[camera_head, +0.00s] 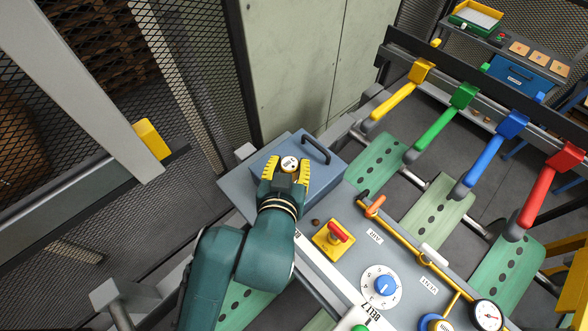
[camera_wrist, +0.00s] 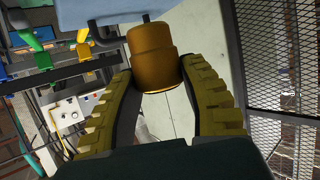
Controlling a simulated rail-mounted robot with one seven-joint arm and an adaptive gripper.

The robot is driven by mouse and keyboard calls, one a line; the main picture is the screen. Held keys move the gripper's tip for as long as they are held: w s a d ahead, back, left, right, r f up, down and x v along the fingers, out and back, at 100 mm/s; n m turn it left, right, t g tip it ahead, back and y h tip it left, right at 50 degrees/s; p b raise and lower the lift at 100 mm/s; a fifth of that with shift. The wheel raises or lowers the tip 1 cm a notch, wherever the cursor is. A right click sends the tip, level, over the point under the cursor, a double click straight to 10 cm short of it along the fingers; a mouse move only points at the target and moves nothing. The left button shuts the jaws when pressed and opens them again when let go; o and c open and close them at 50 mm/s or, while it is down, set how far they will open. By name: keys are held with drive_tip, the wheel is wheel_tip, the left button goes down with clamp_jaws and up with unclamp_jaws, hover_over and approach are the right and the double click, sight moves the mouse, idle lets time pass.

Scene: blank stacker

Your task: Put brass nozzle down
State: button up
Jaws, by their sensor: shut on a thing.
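The brass nozzle (camera_wrist: 154,57) is a brown-gold stepped cylinder between my two yellow ribbed fingers in the wrist view. My gripper (camera_head: 287,172) is shut on it, and the fingers (camera_wrist: 156,72) press its sides. In the head view a round, pale-faced piece (camera_head: 289,163) with a tan edge shows between the fingertips; it appears to be the nozzle's end. My gripper is over the blue-grey box (camera_head: 266,155) at the console's far left corner. I cannot tell whether the nozzle touches the box.
A dark handle (camera_head: 317,147) stands on the box, just right of my gripper. The console carries a red switch on a yellow plate (camera_head: 334,239), an orange lever (camera_head: 375,206) and a blue dial (camera_head: 382,286). Yellow, green, blue and red arms (camera_head: 542,195) stand over green slotted belts (camera_head: 377,162).

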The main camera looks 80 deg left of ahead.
drive_tip(key=shift+f, duration=2.25)
drive_tip(key=o, duration=1.2)
drive_tip(key=shift+f, duration=0.1)
drive_tip(key=shift+d+r, duration=0.2)
drive_tip(key=shift+r, duration=0.05)
drive_tip(key=b+v, duration=0.1)
drive_tip(key=v, duration=1)
drive_tip(key=shift+s+d+b, duration=0.15)
drive_tip(key=shift+d+b, duration=0.05)
drive_tip(key=shift+b, duration=0.15)
drive_tip(key=shift+r, duration=0.1)
